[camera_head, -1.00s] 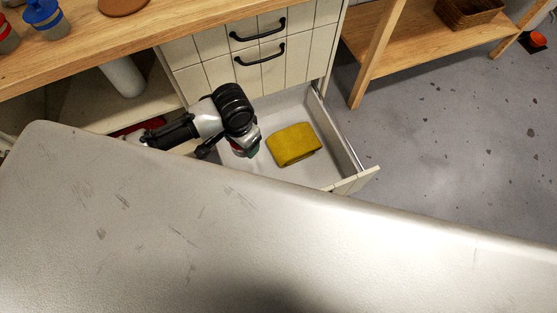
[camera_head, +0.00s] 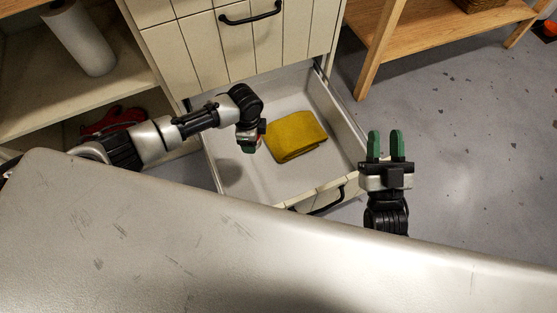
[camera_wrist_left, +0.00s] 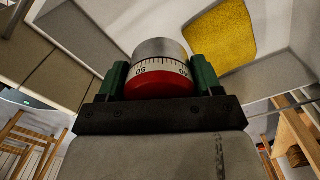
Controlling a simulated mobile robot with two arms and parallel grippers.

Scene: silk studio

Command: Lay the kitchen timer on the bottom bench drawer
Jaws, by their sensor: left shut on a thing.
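The kitchen timer (camera_wrist_left: 160,68), with a red base, a white numbered ring and a grey top, is between the green fingers of my left gripper (camera_wrist_left: 162,80) in the left wrist view. In the head view my left gripper (camera_head: 252,143) is over the open bottom bench drawer (camera_head: 237,181), left of the yellow cloth; the timer is mostly hidden there. My right gripper (camera_head: 385,146) is open and empty, to the right of the drawer with its green fingers apart.
A folded yellow cloth (camera_head: 297,136) lies in the drawer; it also shows in the left wrist view (camera_wrist_left: 222,36). Bare drawer floor shows around it. A red item (camera_head: 114,121) and a paper roll (camera_head: 78,38) are on shelves at left. A wooden shelf unit (camera_head: 440,38) stands at right.

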